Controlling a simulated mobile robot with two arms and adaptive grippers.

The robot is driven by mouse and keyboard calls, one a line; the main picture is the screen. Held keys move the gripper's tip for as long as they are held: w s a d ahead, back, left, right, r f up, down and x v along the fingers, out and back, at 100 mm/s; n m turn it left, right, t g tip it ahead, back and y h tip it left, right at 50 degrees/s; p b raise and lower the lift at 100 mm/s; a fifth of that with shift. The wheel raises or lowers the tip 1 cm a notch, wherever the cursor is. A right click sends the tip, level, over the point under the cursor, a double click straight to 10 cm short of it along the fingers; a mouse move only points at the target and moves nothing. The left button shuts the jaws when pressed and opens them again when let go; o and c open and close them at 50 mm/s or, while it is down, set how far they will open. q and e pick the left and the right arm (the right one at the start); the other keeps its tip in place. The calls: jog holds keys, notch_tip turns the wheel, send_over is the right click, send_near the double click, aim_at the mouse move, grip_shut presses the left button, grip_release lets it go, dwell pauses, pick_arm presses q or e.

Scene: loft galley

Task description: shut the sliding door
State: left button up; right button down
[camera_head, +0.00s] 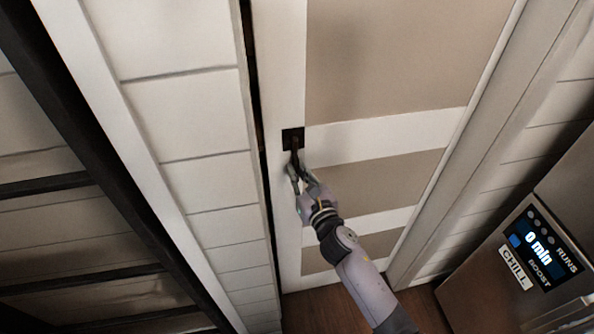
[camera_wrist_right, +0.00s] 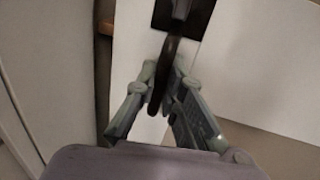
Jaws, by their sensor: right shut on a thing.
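The sliding door (camera_head: 395,60) has white rails and beige panels and fills the middle of the head view. Its dark handle (camera_head: 293,140) sits on a black square plate near the door's left edge. My right gripper (camera_head: 297,172) is shut on the lower part of the handle. In the right wrist view, the two fingers (camera_wrist_right: 163,88) lie on either side of the dark handle bar (camera_wrist_right: 168,70). A narrow dark strip runs along the door's left edge; I cannot tell how deep it is. My left gripper is not in view.
A white tiled or boarded wall (camera_head: 185,110) stands left of the door, with a dark-framed shelf rack (camera_head: 75,270) further left. A steel appliance with a lit display (camera_head: 537,247) stands at lower right. Brown wooden floor (camera_head: 315,310) shows below the door.

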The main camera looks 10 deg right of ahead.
aim_at(271, 163)
jog(key=a+b, duration=0.1)
jog(key=a, duration=0.3)
jog(key=shift+s+a+f, duration=0.1)
jog(key=shift+a+f, duration=0.05)
jog(key=shift+a, duration=0.35)
jog(key=c, duration=2)
grip_release()
jog(key=o, duration=0.3)
jog(key=shift+a, duration=0.2)
jog(key=shift+o, duration=0.2)
jog(key=shift+d, duration=0.1)
jog(key=shift+d, duration=0.15)
jog(key=s+d, duration=0.2)
jog(key=s, duration=0.9)
jog(key=shift+s, duration=0.35)
jog(key=shift+d, duration=0.1)
